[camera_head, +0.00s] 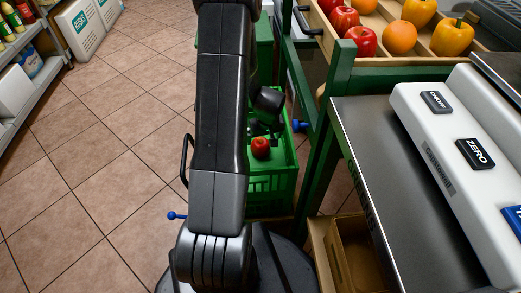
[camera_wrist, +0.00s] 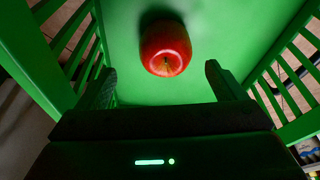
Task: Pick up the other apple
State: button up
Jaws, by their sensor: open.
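A red apple (camera_head: 261,148) lies in a green crate (camera_head: 274,186). In the wrist view the apple (camera_wrist: 166,48) rests on the crate's green floor (camera_wrist: 120,25), ahead of my gripper (camera_wrist: 160,82) and roughly centred between its two fingers. The fingers are apart with nothing between them. In the head view my gripper (camera_head: 266,128) shows just behind the apple inside the crate, partly hidden by my arm. More red apples (camera_head: 344,20) sit in the wooden display tray at the top.
Slatted crate walls (camera_wrist: 285,75) stand close on both sides of my gripper. A wooden tray (camera_head: 376,14) holds oranges and yellow peppers on a green stand (camera_head: 345,62). A steel counter with a white scale (camera_head: 445,130) is at right. A cardboard box (camera_head: 325,250) stands below. Tiled floor is clear at left.

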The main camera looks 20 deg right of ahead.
aim_at(261, 143)
jog(key=b+x, duration=0.1)
jog(key=x, duration=0.3)
jog(key=b+x, duration=0.1)
jog(key=x, duration=0.1)
jog(key=shift+a+f+b, duration=0.1)
jog(key=shift+a+b, duration=0.25)
jog(key=shift+a, duration=0.05)
jog(key=c, duration=1.2)
